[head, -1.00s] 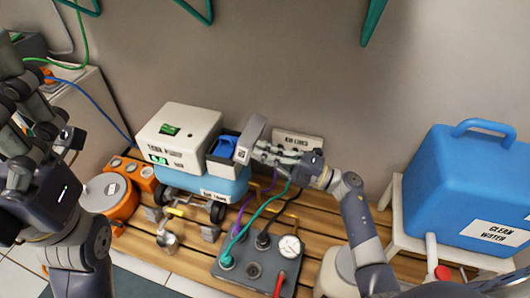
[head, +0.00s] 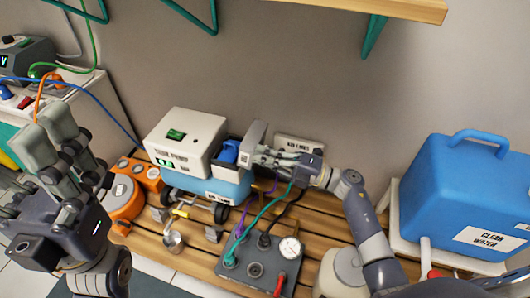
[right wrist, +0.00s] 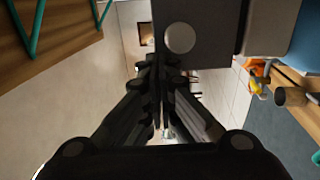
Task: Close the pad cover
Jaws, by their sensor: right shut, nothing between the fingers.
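A grey pad cover (head: 252,144) stands raised at the right side of the white machine, beside a dark housing with a blue pad (head: 230,152). My right gripper (head: 262,157) is shut and empty, with its fingers at the right face of the cover. I cannot tell whether they touch it. In the right wrist view, the shut fingers (right wrist: 160,75) lie below and left of a dark block with a round pale disc, which may be the cover. My left gripper (head: 48,138) is open and empty at the left, away from the cover.
The white machine (head: 188,140) sits on a blue air tank (head: 215,187) on a slatted wooden bench (head: 190,255). A grey control box (head: 255,262) with hoses and a gauge stands in front. A blue water tank (head: 455,190) is at right, a wooden shelf (head: 400,8) above.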

